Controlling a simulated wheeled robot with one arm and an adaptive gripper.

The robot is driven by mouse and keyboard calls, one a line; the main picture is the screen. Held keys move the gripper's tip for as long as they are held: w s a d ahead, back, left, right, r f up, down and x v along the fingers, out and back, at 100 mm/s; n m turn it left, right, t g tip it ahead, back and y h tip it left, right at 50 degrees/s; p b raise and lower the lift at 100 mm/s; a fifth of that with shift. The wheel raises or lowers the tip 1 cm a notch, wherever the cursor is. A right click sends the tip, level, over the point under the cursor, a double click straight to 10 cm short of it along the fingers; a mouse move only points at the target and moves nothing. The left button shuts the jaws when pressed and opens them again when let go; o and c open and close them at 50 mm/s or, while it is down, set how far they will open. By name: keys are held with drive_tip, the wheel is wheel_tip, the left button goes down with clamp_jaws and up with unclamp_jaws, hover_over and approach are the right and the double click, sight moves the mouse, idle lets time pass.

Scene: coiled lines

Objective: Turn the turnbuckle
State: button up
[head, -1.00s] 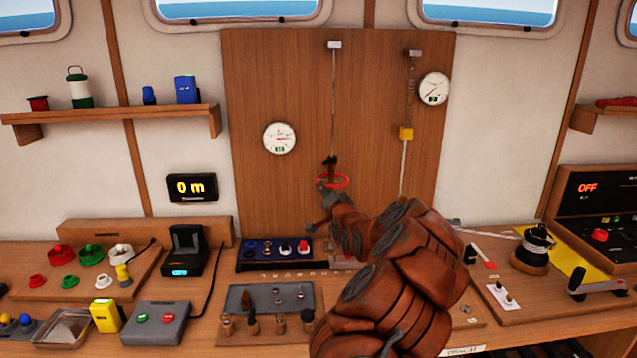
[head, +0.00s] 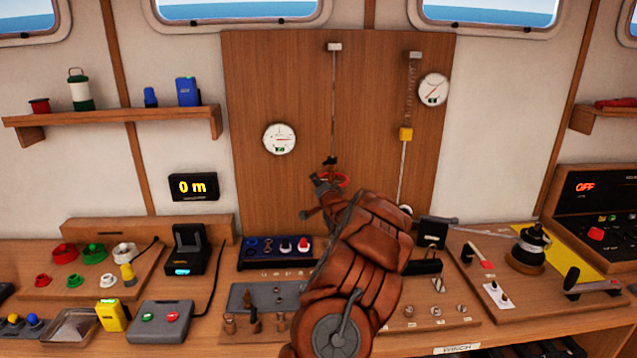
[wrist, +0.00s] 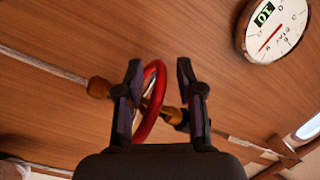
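The turnbuckle sits on a thin vertical line on the wooden board. Its red ring (head: 345,180) shows partly behind my gripper (head: 323,180) in the head view. In the wrist view the red ring (wrist: 153,95) lies between the two dark fingers of my gripper (wrist: 160,78), close to the left finger. A gap shows between the ring and the right finger, so the gripper is open around it. The brass-brown turnbuckle body (wrist: 98,87) runs crosswise behind the fingers. Whether the left finger touches the ring, I cannot tell.
A round gauge (head: 279,139) hangs left of the line and another gauge (head: 433,90) at upper right. Below are a switch strip (head: 268,251) and a bench crowded with controls.

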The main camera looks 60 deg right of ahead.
drive_tip(key=shift+c, duration=0.3)
clamp_jaws()
drive_tip(key=shift+w+d+r+b, duration=0.1)
drive_tip(key=shift+w+b, duration=0.05)
drive_tip(key=shift+b, duration=0.6)
